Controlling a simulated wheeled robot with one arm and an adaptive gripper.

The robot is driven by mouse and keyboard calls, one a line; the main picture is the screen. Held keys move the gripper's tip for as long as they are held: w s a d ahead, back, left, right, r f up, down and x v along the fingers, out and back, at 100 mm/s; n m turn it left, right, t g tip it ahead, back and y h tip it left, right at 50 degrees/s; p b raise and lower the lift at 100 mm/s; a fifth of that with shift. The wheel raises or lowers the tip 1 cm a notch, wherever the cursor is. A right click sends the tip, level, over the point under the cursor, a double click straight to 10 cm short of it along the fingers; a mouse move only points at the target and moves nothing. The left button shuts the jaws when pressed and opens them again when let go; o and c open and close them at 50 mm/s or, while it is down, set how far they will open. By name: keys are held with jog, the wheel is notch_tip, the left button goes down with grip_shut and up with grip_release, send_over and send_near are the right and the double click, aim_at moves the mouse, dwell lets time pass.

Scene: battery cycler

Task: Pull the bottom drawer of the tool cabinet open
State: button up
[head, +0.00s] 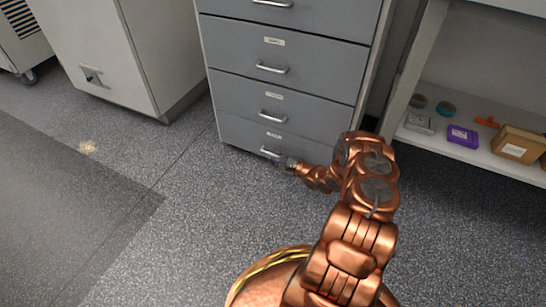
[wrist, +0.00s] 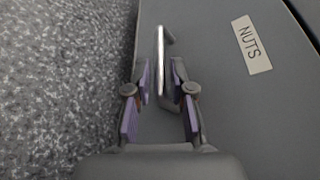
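The grey tool cabinet (head: 285,50) stands in the upper middle of the head view. Its bottom drawer (head: 238,133) looks flush with the drawers above. The drawer's silver bar handle (head: 267,153) shows just left of my gripper (head: 287,163). In the wrist view, the drawer front bears a label reading NUTS (wrist: 251,44). There my gripper (wrist: 159,80) is open, with one padded finger on each side of the handle (wrist: 160,55). A gap shows between the handle and the pads, so it is not clasped. My gripper partly covers the handle's right end in the head view.
A white shelf unit (head: 475,152) with a cardboard box (head: 518,145) and a purple box (head: 462,136) stands to the right. A pale cabinet (head: 95,50) stands to the left. The speckled floor (head: 200,220) before the drawer is clear.

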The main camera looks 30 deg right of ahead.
jog(key=shift+x, duration=1.15)
jog(key=shift+c, duration=0.5)
grip_shut()
